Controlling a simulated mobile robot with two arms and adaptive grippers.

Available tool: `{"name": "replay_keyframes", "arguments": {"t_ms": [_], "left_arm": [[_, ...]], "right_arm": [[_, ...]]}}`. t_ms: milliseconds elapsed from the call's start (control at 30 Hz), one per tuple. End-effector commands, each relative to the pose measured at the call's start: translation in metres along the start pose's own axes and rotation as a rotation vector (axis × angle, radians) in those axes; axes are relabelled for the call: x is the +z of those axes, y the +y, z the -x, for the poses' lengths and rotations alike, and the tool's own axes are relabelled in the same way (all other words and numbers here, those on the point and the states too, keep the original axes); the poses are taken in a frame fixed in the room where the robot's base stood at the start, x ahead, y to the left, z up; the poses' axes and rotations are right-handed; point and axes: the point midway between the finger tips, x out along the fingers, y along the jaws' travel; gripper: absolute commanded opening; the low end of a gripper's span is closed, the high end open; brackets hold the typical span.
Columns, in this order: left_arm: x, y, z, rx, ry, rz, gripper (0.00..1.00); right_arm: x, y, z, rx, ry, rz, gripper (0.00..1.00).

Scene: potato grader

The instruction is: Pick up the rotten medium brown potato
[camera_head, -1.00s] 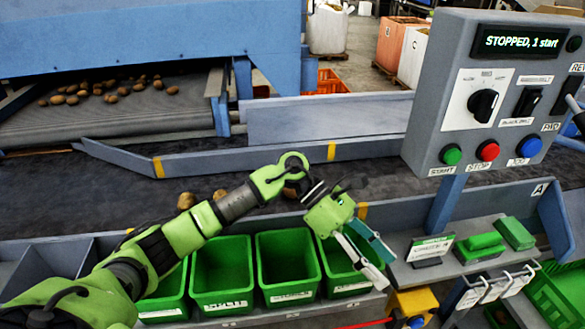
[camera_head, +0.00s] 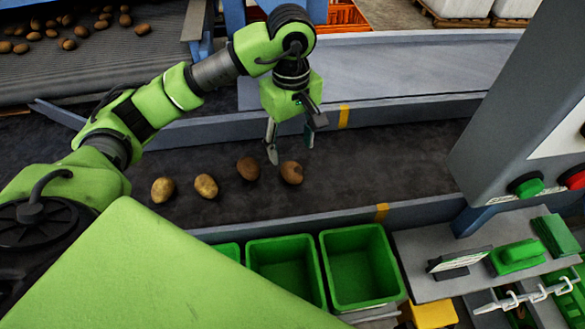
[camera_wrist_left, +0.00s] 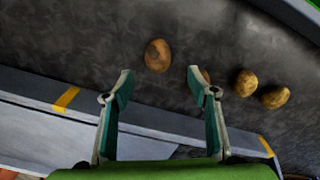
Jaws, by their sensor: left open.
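Several potatoes lie in a row on the dark belt (camera_head: 400,160). The rightmost one in the head view is a brown potato (camera_head: 291,172) with a darker reddish patch. It shows in the wrist view as a brown potato (camera_wrist_left: 157,55) with a round mark, ahead of and between the fingertips. A second brown potato (camera_head: 248,169) lies left of it; the wrist view's right finger partly hides it. Two yellower potatoes (camera_head: 206,187) (camera_head: 162,190) lie farther left. My left gripper (camera_head: 291,148) points down, open and empty, just behind the brown potatoes. My right gripper is not seen.
Green bins (camera_head: 360,268) stand in front of the belt's near wall (camera_head: 330,218). The control box (camera_head: 520,140) stands at right. A far rail (camera_head: 400,110) borders the belt behind my gripper. More potatoes lie on the upper belt (camera_head: 120,70).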

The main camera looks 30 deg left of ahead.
Motion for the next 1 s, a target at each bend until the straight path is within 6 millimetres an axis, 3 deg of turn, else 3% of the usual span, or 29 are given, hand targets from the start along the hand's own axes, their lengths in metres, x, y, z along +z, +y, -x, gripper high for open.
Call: {"name": "replay_keyframes", "arguments": {"t_ms": [133,467,700,1000], "left_arm": [[0.000,-0.001,-0.026,-0.004,-0.002,0.002,0.53],[0.001,0.000,-0.051,-0.003,-0.003,0.001,0.53],[0.000,0.002,-0.085,-0.002,-0.003,0.003,0.53],[0.000,0.003,-0.093,0.001,-0.001,0.001,0.53]], "right_arm": [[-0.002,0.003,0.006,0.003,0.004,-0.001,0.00],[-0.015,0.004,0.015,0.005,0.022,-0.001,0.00],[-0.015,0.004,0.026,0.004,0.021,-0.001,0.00],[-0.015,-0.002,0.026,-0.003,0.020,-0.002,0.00]]}}
